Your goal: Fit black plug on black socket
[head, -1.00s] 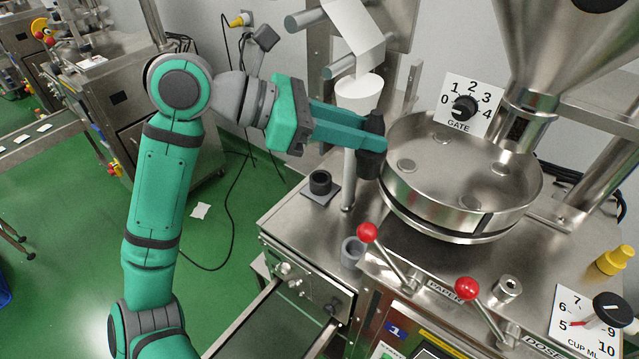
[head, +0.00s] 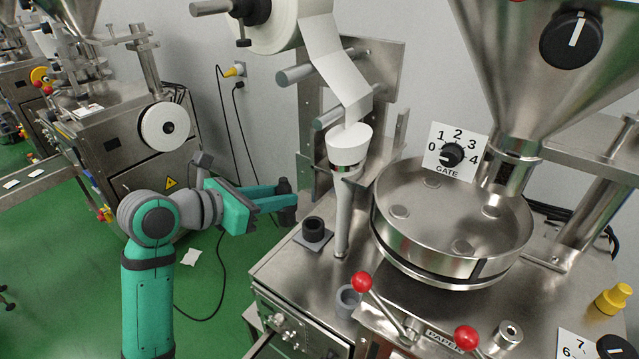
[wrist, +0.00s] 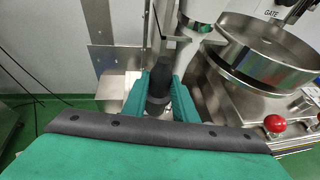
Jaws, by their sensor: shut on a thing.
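My gripper (head: 287,199) is shut on the black plug (head: 285,187), which is held upright. The plug also shows between the green fingers in the wrist view (wrist: 158,88). The black socket (head: 314,229) stands on a small grey square plate on the steel machine top, near its left corner. In the head view the plug appears to the left of the socket and higher in the picture, apart from it. I cannot make out the socket in the wrist view.
A white forming tube (head: 342,215) rises just right of the socket. The round steel dosing pan (head: 450,223) stands further right. A grey ring holder (head: 348,300), a red-knobbed lever (head: 362,282) and a yellow plug (head: 613,298) are also on the machine. Green floor lies left.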

